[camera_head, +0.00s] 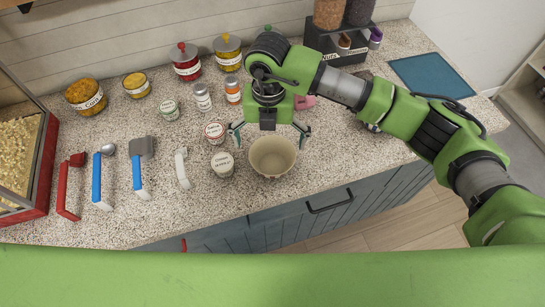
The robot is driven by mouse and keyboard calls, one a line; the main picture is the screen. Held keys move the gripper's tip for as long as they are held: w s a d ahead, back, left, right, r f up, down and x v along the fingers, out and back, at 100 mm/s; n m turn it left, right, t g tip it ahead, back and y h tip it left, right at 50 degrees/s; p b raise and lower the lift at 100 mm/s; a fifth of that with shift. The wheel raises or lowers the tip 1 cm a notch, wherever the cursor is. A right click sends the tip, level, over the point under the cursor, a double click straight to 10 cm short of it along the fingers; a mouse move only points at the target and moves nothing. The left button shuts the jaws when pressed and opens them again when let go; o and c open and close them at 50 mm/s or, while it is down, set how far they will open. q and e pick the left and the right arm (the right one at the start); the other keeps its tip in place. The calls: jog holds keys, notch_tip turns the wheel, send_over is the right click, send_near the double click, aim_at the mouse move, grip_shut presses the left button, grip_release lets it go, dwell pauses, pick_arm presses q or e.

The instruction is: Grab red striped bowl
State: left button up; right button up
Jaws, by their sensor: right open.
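A round cream-coloured bowl (272,157) stands upright on the speckled counter, close to its front edge. Its inside is plain; I cannot make out red stripes on it from this angle. My right gripper (269,133) points down over the far side of the bowl, its fingers spread wide to left and right. It is open and empty. I cannot tell how high the fingertips are above the rim. My left gripper is not in view.
Small lidded tubs (222,164) stand just left of the bowl. Jars line the wall, including a red one (187,62). Several scoops (139,167) lie at left by a popcorn case (22,155). A blue mat (431,76) lies at right. A drawer handle (330,202) is below.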

jog(key=shift+s+d+f+p, duration=0.1)
jog(key=shift+f+p, duration=0.15)
jog(key=shift+p, duration=0.05)
jog(key=p, duration=0.3)
send_over(272, 164)
notch_tip(272, 164, down, 4)
jog(key=shift+d+f, duration=0.1)
jog(key=shift+f, duration=0.3)
jog(key=shift+b, duration=0.3)
jog(key=c, duration=1.2)
